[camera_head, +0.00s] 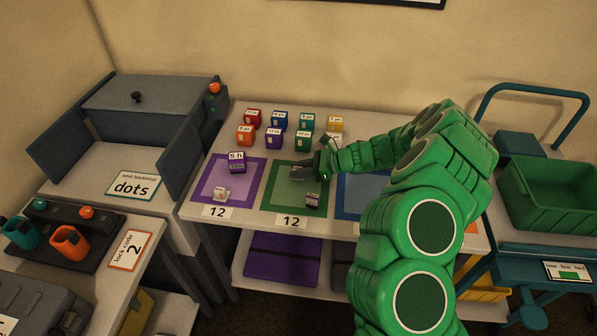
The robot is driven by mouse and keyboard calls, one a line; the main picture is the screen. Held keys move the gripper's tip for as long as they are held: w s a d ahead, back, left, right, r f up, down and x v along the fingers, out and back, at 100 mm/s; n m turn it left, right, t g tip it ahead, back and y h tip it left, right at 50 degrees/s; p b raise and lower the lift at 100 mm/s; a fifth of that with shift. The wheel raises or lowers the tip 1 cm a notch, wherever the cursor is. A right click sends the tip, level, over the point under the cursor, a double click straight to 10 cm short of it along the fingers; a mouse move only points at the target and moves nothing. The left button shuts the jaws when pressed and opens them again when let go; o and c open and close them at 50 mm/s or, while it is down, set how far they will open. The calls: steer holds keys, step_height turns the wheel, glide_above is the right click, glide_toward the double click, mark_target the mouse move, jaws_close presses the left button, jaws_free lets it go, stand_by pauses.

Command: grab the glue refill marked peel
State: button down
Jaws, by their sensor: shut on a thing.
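My gripper (306,172) is low over the green mat (277,204) in the middle of the table. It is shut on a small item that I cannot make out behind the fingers. Small labelled blocks stand in two rows behind it: red (252,120), blue (279,121), teal (306,123), yellow (335,126), orange (245,139), purple (273,142) and green (303,145). A purple block (237,166) and a pale block (221,195) are on the purple mat (206,182). A dark purple block (313,202) is on the green mat. I cannot read "peel" on any label.
A grey booth with a "dots" card (133,186) stands left. A bench with orange and teal cups (70,243) is front left. A green crate (555,190) on a cart stands right.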

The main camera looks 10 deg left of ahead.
steer(key=shift+r, duration=0.1)
steer(key=shift+r, duration=0.25)
step_height(320, 180, up, 3)
steer(key=shift+s, duration=0.15)
steer(key=s+d+r, duration=0.4)
steer(key=s+r, duration=0.5)
steer(key=s, duration=0.3)
steer(key=shift+s+d+r, duration=0.15)
steer(key=shift+s+d, duration=0.25)
